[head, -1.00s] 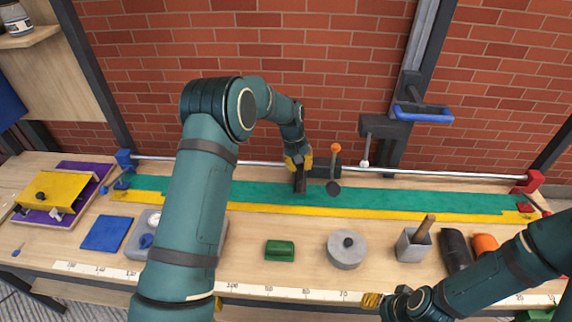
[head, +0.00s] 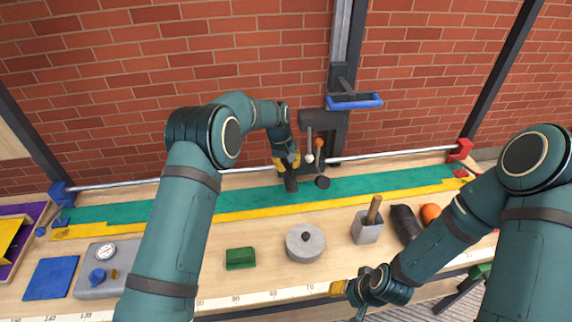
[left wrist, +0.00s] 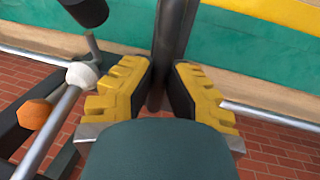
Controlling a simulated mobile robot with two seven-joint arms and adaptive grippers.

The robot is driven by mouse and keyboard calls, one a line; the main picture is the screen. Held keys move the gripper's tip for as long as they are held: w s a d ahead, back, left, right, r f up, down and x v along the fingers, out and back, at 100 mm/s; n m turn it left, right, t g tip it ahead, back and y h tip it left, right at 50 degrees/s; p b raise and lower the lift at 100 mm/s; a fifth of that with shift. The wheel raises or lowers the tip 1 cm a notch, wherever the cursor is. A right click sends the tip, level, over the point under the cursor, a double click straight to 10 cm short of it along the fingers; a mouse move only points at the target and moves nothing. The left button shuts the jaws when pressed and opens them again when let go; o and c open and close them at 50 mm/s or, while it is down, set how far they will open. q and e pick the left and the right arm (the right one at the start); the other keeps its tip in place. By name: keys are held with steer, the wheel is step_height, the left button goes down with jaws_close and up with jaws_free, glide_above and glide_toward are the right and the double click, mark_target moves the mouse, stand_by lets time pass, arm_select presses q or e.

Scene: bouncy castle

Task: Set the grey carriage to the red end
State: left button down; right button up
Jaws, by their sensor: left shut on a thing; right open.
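The grey carriage (head: 312,171) is a dark block on the silver rail (head: 395,155), right of the rail's middle, partly hidden by my left gripper and a hanging rod. A lever with an orange ball (head: 319,143) stands by it. The red end (head: 460,150) is at the rail's right, clearly apart from the carriage. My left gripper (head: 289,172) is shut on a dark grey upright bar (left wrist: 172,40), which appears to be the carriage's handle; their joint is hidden. My right gripper (head: 341,287) is open and empty over the bench's front edge.
A dark post bracket (head: 325,121) with a blue handle (head: 355,101) stands behind the rail; its white-balled rod (head: 309,146) hangs close by the carriage. Green and yellow strips (head: 390,188) run along the rail. A grey round weight (head: 305,244) and green block (head: 240,258) lie in front.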

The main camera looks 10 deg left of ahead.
arm_select(q)
steer(key=c, duration=0.9)
jaws_free()
steer(key=shift+s+d+f, duration=0.1)
steer(key=shift+s+f, duration=0.05)
steer(key=shift+f, duration=0.1)
steer(key=shift+r, duration=0.1)
steer(key=shift+r, duration=0.5)
step_height(320, 180, up, 11)
steer(key=a, duration=0.2)
steer(key=shift+s+a, duration=0.15)
steer(key=shift+s, duration=0.05)
steer(key=shift+f, duration=0.1)
